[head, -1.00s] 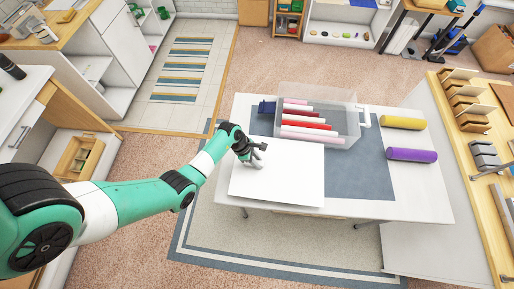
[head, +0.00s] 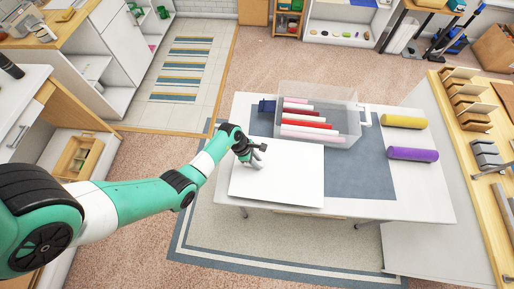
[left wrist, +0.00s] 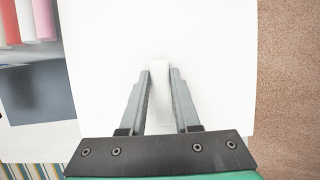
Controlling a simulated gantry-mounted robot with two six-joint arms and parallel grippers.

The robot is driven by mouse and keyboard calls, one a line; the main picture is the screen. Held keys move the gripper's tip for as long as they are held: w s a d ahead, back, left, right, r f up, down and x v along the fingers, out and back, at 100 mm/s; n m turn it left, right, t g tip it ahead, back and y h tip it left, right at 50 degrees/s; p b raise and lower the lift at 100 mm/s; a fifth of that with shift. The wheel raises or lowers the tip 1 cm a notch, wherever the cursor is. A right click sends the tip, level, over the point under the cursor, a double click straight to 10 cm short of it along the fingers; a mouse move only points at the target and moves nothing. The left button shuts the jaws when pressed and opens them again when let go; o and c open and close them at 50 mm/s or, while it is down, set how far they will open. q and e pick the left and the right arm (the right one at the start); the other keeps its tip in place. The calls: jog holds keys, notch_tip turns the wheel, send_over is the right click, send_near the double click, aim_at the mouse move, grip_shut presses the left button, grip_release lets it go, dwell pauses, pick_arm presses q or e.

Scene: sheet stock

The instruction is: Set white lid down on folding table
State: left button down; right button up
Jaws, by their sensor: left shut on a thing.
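The white lid (head: 285,178) is a flat white rectangle over the front left part of the white folding table (head: 428,207). My left gripper (head: 250,160) is at the lid's left end. In the left wrist view, its two fingers (left wrist: 160,85) are shut on a small white raised handle (left wrist: 160,66) of the lid. The lid looks level and close to the tabletop; I cannot tell whether it touches. My right gripper is not in view.
A clear bin (head: 320,98) with red, pink and white rolls stands behind the lid on a grey mat (head: 365,175). A yellow roll (head: 404,121) and a purple roll (head: 413,154) lie at the table's right. A wooden-topped counter (head: 470,150) stands further right.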

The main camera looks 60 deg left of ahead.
pick_arm(q)
jog(key=shift+f, duration=0.15)
dwell(0.3)
jog(key=shift+f+b, duration=0.5)
jog(key=shift+f, duration=0.15)
jog(key=shift+f+b, duration=0.4)
jog(key=shift+f, duration=0.2)
jog(key=shift+f, duration=0.2)
dwell(0.3)
grip_release()
dwell(0.5)
dwell(0.3)
